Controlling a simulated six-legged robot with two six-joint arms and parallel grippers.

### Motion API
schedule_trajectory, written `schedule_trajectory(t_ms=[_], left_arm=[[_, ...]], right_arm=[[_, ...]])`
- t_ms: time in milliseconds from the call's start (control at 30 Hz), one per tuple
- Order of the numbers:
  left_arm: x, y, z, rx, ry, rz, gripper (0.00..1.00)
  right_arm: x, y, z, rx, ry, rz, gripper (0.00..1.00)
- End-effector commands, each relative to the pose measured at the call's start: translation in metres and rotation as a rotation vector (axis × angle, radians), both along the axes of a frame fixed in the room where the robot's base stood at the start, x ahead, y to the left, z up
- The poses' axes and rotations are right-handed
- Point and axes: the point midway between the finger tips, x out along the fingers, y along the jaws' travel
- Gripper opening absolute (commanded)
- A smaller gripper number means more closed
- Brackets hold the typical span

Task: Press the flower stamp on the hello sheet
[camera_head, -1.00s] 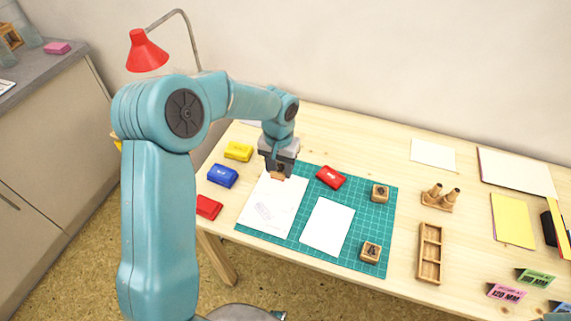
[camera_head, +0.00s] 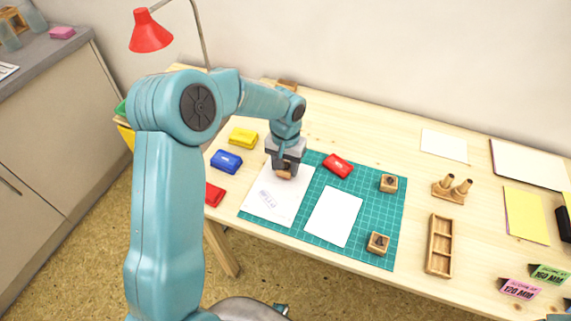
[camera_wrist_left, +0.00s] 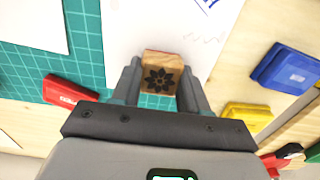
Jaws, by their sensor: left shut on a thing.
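My left gripper (camera_head: 286,168) is shut on a small wooden stamp with a black flower mark on its top face, the flower stamp (camera_wrist_left: 162,75). In the head view the stamp shows only as a bit of wood under the fingers, over the far part of the hello sheet (camera_head: 287,206). I cannot tell whether it touches the paper. The white sheet bears a faint bluish print in its nearer half, and this print shows partly at the top of the left wrist view. My right gripper is not in view.
A blank white sheet (camera_head: 333,216) lies beside it on the green mat (camera_head: 376,215). Two wooden stamps (camera_head: 389,183) (camera_head: 378,243) stand at the mat's right. Red (camera_head: 338,165), yellow (camera_head: 243,137) and blue (camera_head: 226,161) inkpads lie around the sheet. A wooden tray (camera_head: 429,246) is further right.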

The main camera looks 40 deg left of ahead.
Motion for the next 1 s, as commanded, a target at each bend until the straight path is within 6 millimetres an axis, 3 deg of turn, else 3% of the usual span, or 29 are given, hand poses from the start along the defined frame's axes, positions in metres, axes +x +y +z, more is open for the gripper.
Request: schedule_trajectory(t_ms=[1000], left_arm=[[-0.0001,0.0001,-0.0097,0.0,0.0,0.0,0.22]], right_arm=[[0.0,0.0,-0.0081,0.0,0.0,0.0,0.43]])
